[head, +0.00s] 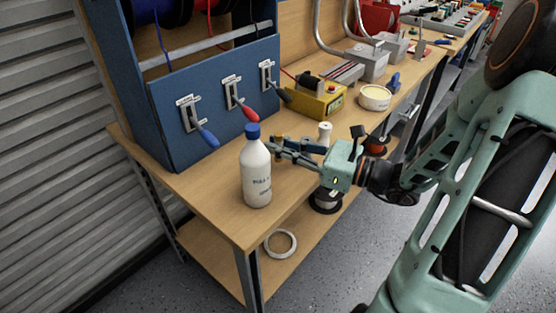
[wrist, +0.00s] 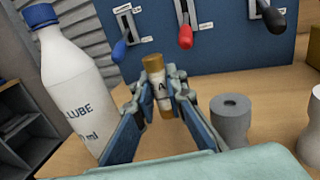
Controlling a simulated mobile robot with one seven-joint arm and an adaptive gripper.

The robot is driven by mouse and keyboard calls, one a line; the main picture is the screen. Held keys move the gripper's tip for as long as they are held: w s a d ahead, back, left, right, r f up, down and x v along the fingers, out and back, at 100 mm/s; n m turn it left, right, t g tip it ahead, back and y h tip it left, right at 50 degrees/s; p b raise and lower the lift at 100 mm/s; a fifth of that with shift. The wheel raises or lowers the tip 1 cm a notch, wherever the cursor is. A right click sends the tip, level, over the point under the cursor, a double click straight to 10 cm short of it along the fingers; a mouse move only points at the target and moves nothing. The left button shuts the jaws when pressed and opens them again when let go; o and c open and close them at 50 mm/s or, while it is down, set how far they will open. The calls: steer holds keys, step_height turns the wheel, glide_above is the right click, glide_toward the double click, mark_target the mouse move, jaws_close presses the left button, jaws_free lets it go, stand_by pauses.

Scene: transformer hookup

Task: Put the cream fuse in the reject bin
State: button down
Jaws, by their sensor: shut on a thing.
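My gripper (head: 275,148) reaches over the near bench end, just behind and right of the lube bottle. In the wrist view, my gripper (wrist: 160,95) is shut on the cream fuse (wrist: 157,93). The fuse has brass-coloured end caps and a cream label with a dark "A", and stands roughly upright between the fingertips. I cannot make out the fuse in the head view. A red container (head: 378,17) stands at the far back of the bench; I cannot tell whether it is the reject bin.
The white lube bottle (head: 256,168) stands close to my gripper and also shows in the wrist view (wrist: 72,85). A grey cylinder (wrist: 231,120) and a white one (wrist: 312,135) stand right of it. A blue lever panel (head: 215,110) rises behind. A round cream tub (head: 374,97) stands further back.

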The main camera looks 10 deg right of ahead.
mark_target(278, 158)
steer(key=shift+a+f+b, duration=0.15)
steer(key=shift+f+b, duration=0.55)
steer(key=shift+f, duration=0.95)
steer(key=shift+f, duration=0.2)
steer(key=c, duration=2)
jaws_free()
steer(key=shift+o, duration=0.2)
steer(key=shift+r, duration=0.15)
